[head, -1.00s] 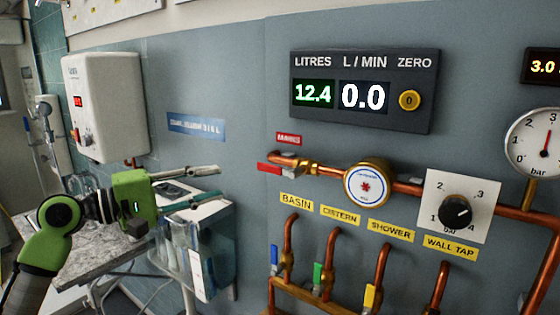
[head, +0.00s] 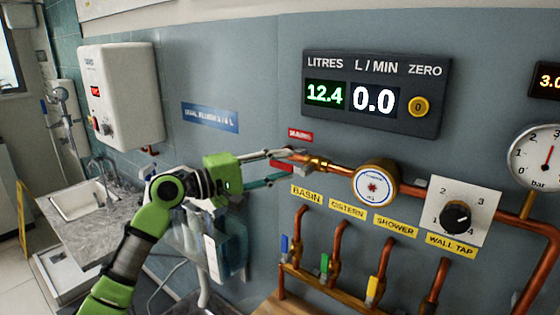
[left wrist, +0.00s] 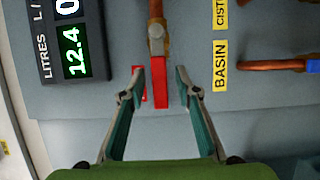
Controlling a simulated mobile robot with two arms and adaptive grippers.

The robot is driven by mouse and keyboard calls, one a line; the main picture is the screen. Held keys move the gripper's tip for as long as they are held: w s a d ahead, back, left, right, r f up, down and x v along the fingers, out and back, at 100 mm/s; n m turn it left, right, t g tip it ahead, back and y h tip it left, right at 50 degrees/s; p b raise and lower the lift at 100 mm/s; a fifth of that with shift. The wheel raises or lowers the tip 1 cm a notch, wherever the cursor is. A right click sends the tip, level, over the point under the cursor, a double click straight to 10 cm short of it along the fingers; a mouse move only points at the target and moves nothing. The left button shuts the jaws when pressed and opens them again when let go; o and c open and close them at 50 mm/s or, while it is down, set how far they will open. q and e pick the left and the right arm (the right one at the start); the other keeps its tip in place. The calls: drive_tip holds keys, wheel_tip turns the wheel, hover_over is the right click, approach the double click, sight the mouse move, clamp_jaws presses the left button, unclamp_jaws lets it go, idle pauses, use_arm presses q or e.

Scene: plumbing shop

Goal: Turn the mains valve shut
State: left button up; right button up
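The mains valve is a red lever (head: 279,166) on a brass body (head: 316,163) at the left end of the copper pipe, under a red label (head: 300,136). The lever lies roughly in line with the pipe. My left gripper (head: 287,166) is at the lever with its fingers apart. In the left wrist view, the red lever (left wrist: 161,88) lies between the two open fingers (left wrist: 160,73), with a gap on each side. The fingers partly hide the lever in the head view. My right gripper is not in view.
Right of the valve are a round meter (head: 375,184), a white dial plate (head: 462,203) and a pressure gauge (head: 540,158). Branch taps with blue, green and yellow levers hang below. A LITRES display (head: 375,92) is above. A white heater (head: 122,97) hangs left.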

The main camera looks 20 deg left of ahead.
use_arm(q)
drive_tip(key=shift+c, duration=0.4)
clamp_jaws()
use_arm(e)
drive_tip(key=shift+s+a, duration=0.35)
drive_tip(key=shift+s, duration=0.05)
